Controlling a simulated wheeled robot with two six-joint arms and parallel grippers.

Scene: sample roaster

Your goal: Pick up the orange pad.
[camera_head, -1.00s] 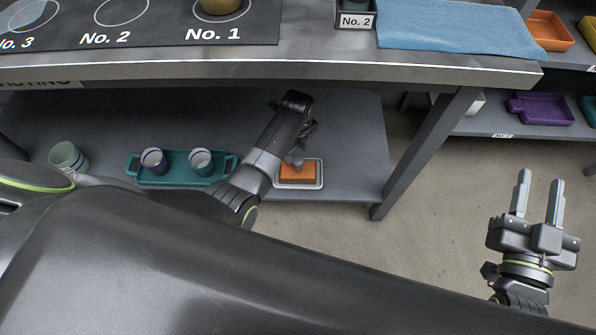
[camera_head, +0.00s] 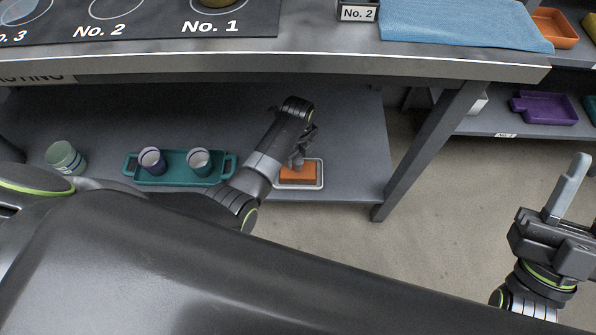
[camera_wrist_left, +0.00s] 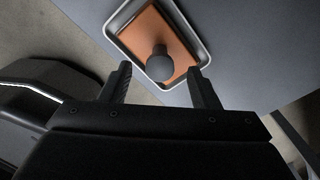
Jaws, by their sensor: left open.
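The orange pad (camera_head: 298,174) lies in a small pale metal tray (camera_head: 300,187) on the lower shelf. In the left wrist view the orange pad (camera_wrist_left: 147,34) carries a dark round knob (camera_wrist_left: 159,66), and the metal tray (camera_wrist_left: 201,50) surrounds it. My left gripper (camera_head: 303,150) is over the tray, partly hidden by its own wrist. In the left wrist view my left gripper (camera_wrist_left: 159,72) is open, with one finger on each side of the knob and nothing gripped. My right gripper (camera_head: 570,188) is at the right edge, away from the pad, only partly in view.
A teal tray (camera_head: 180,181) with two cups stands left of the pad, and a pale green cup (camera_head: 66,157) further left. The counter edge (camera_head: 300,68) overhangs the shelf (camera_head: 345,160). A table leg (camera_head: 425,157) stands right of the pad.

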